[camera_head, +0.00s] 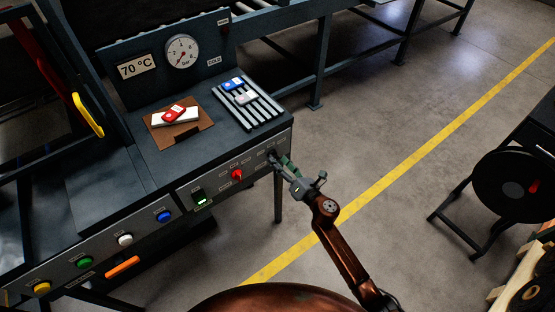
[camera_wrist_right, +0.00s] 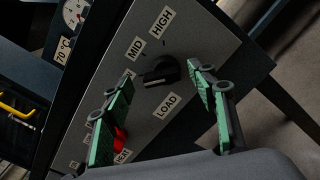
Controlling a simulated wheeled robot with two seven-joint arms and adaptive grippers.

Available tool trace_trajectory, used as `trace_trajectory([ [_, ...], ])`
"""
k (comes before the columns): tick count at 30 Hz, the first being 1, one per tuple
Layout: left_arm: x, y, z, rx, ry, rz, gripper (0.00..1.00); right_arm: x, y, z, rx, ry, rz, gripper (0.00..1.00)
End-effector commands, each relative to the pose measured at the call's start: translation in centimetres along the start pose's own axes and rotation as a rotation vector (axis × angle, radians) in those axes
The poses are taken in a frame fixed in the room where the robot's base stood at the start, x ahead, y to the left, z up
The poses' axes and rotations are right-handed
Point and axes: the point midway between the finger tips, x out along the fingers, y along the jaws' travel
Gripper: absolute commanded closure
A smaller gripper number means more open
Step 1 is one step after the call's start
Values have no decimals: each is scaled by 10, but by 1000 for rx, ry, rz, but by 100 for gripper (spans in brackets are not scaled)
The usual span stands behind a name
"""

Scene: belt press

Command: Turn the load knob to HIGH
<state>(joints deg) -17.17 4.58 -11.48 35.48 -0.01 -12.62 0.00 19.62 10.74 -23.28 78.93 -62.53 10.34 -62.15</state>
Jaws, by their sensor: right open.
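The load knob (camera_wrist_right: 162,71) is a round black knob on the grey front panel, with LOAD, MID and HIGH labels beside it in the right wrist view. I cannot tell for sure which label its pointer faces. In the head view the knob (camera_head: 271,154) is at the right end of the panel, partly hidden by the gripper. My right gripper (camera_head: 286,165) is in front of it. Its green-padded fingers are open, one on each side of the knob in the right wrist view (camera_wrist_right: 163,76); contact is not clear. My left gripper is not in view.
A red knob (camera_head: 237,174) and a lit green switch (camera_head: 200,199) sit left on the same panel. Blue, white, green and yellow buttons lie further left. A brown board (camera_head: 195,138) and a slotted rack (camera_head: 262,115) are on top.

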Motion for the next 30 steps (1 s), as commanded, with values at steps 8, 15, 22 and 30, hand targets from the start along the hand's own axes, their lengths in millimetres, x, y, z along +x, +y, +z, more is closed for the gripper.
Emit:
trace_trajectory([
  [8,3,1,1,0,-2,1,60,19,-1,0,2,0,-1,48],
  [15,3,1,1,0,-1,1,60,19,-1,0,3,0,-1,49],
  [22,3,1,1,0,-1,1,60,19,-1,0,3,0,-2,65],
  [30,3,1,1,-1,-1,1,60,19,0,0,3,0,-1,83],
])
